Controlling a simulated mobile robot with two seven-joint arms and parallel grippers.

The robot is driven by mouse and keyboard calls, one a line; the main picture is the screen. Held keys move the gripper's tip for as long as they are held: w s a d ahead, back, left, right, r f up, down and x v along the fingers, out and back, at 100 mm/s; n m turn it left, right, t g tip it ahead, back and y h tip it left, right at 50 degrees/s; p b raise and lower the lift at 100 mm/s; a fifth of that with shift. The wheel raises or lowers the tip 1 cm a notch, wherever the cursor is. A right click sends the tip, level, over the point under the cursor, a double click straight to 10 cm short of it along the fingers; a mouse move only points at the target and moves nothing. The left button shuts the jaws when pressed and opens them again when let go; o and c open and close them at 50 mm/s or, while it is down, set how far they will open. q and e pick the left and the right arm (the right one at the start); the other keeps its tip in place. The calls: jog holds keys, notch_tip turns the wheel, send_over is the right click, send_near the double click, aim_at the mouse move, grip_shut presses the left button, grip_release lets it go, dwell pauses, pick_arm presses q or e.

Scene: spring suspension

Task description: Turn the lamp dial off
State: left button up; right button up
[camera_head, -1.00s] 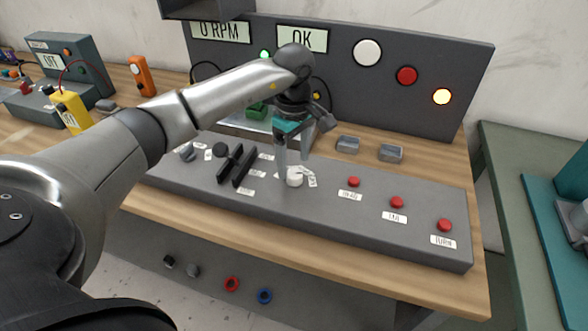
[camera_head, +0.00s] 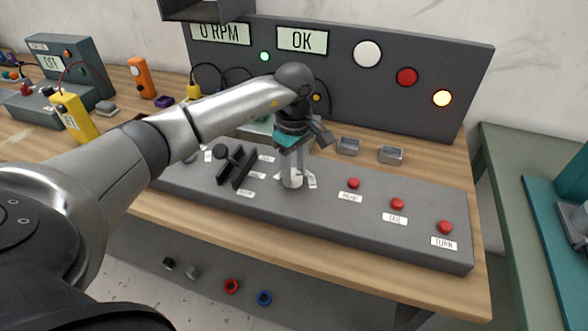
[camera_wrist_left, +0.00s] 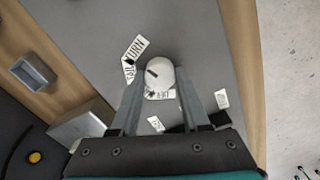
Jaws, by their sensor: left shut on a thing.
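The white round dial (camera_head: 291,180) sits on the grey control panel (camera_head: 330,220), left of the red buttons, with small labels around it. My left gripper (camera_head: 291,183) reaches down over the dial, one finger on each side, and is shut on it. In the left wrist view the dial (camera_wrist_left: 160,76) lies between the fingertips (camera_wrist_left: 158,92). A short dark mark shows on its top, off-centre to the left. Several labels surround it, two at its upper left. My right gripper is in neither view.
Red buttons (camera_head: 397,203) stand right of the dial; a black lever slot (camera_head: 237,168) lies to its left. The upright panel behind has white, red and lit yellow lamps (camera_head: 442,98). Two small grey trays (camera_head: 391,155) sit behind the control panel.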

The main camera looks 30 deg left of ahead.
pick_arm(q)
grip_shut()
